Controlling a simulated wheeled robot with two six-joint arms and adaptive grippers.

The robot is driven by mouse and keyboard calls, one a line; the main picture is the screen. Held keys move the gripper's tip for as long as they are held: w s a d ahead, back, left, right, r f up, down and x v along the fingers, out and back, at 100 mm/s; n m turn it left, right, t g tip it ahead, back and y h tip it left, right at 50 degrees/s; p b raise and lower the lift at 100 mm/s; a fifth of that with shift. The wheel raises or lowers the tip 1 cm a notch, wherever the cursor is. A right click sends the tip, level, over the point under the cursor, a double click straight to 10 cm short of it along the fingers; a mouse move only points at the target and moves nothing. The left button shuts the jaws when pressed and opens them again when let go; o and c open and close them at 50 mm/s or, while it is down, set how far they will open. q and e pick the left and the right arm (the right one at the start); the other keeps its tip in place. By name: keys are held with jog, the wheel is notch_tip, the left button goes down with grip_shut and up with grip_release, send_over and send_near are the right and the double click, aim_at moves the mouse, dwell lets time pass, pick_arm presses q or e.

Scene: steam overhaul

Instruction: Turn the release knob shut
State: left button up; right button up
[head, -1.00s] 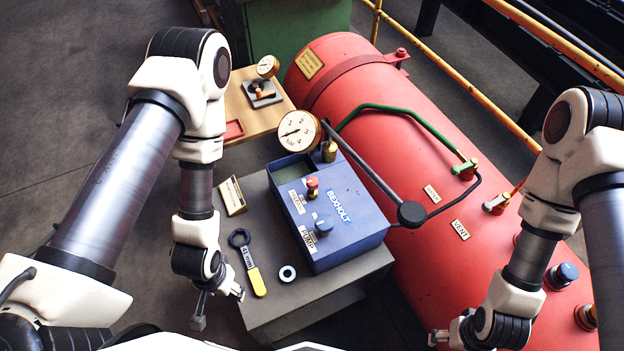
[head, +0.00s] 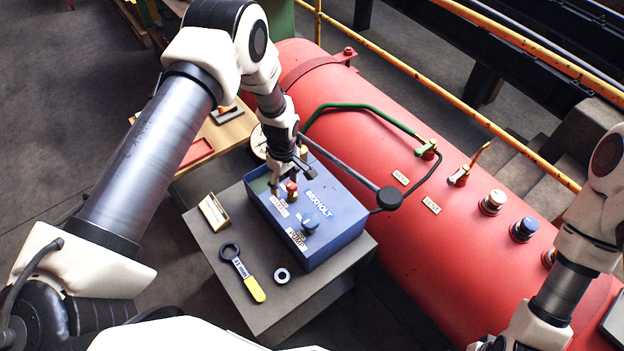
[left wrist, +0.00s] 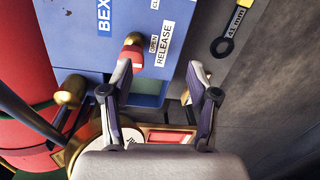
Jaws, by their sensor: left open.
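The red release knob (head: 291,187) stands on a brass stem on top of the blue pump box (head: 335,215). In the left wrist view the knob (left wrist: 133,45) sits beside the "OPEN" and "RELEASE" labels. My left gripper (head: 290,179) is over the box at the knob. In the left wrist view its fingers (left wrist: 160,68) are spread wide and hold nothing. The left-hand finger's tip overlaps the knob's lower edge; I cannot tell whether it touches. The other finger is well to the right. My right arm is at the lower right, its gripper cut off by the bottom edge.
A pump lever (head: 355,172) slopes over the box beside the red tank (head: 400,150). A pressure gauge (head: 258,141) is partly hidden behind my left arm. A blue-black knob (head: 309,225), a yellow-handled 41 mm wrench (head: 243,272) and a ring (head: 282,276) are nearby.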

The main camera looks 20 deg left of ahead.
aim_at(291, 184)
pick_arm(q)
jog(key=shift+t, duration=0.4)
jog(key=w+r, duration=0.1)
jog(key=w+r+p, duration=0.1)
jog(key=w+r, duration=0.1)
jog(key=shift+w+d+r, duration=0.15)
jog(key=shift+r, duration=0.15)
notch_tip(291, 184, down, 7)
jog(key=shift+w+r+p, duration=0.1)
jog(key=shift+w+p, duration=0.05)
jog(key=shift+p, duration=0.8)
jog(key=shift+f, duration=0.65)
grip_shut()
